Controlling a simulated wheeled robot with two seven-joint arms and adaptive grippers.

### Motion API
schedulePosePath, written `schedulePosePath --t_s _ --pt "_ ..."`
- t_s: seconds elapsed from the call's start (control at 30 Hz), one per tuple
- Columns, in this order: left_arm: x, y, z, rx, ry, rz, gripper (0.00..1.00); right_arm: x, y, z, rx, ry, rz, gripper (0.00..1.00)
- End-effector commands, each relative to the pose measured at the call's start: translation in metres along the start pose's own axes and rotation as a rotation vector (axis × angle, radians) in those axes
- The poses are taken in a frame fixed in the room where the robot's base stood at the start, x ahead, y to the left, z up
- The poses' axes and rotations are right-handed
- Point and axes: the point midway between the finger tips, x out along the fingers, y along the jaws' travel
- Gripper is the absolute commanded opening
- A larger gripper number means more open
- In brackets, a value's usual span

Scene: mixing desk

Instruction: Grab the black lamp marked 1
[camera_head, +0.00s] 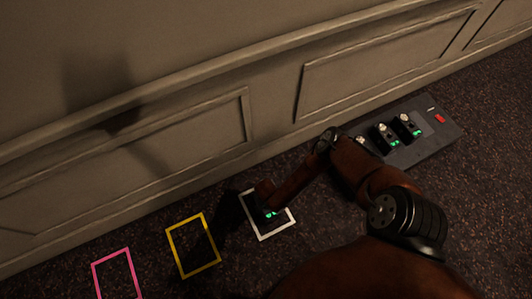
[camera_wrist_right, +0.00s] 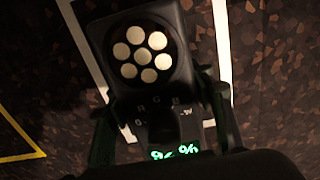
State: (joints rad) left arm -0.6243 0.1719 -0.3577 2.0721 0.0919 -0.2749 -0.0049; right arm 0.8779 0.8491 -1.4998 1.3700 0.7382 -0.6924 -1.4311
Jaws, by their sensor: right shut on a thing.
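A black lamp (camera_wrist_right: 175,22) with several pale round lights and a lit green percent display fills the middle of the right wrist view. My right gripper (camera_wrist_right: 158,100) is shut on it, with one finger on each side. In the head view the lamp (camera_head: 271,213) is mostly hidden by my right gripper (camera_head: 265,198), and its green glow shows inside the white frame (camera_head: 287,230) on the floor. I cannot tell whether it touches the floor, and no number 1 is readable on it. My left gripper is not in view.
A yellow frame (camera_head: 179,264) and a pink frame (camera_head: 96,276) lie empty to the left. A dark grey board (camera_head: 428,143) with more black lamps (camera_head: 407,126) and a red patch (camera_head: 440,118) lies at the right by the panelled wall (camera_head: 200,85).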

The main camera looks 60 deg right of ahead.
Motion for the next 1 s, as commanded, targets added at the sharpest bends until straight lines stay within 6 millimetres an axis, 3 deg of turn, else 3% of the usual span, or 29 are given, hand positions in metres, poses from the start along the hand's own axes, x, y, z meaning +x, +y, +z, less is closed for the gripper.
schedulePosePath --t_s 0.4,0.83,1.0 --pt "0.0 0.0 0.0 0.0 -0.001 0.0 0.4 0.0 -0.001 -0.001 0.0 0.001 -0.001 0.01" --pt "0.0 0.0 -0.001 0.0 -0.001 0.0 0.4 -0.002 0.0 0.001 0.0 -0.001 0.0 0.0" --pt "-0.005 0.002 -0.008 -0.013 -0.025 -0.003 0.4 -0.013 0.001 0.002 0.0 -0.004 0.002 0.0"
